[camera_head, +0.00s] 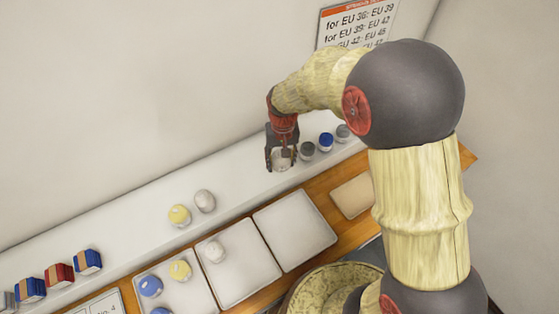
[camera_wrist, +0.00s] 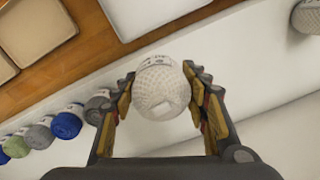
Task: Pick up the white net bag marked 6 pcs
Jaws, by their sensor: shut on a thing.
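A white net bag (camera_wrist: 160,90) sits between the two fingers of my gripper (camera_wrist: 162,92) in the wrist view. The fingers are shut on it from both sides. Its net weave and a small label show, but the print on the label is too small to read. In the head view my gripper (camera_head: 281,157) is over the white ledge (camera_head: 120,225), with the white bag (camera_head: 281,159) partly hidden by the fingers. I cannot tell whether the bag touches the ledge.
Grey bags (camera_head: 307,149) and a blue bag (camera_head: 326,142) stand close right of my gripper. Yellow (camera_head: 179,215) and white (camera_head: 205,201) bags stand left on the ledge. White trays (camera_head: 295,230) lie in front, some holding bags. A wall with a sign (camera_head: 357,22) is behind.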

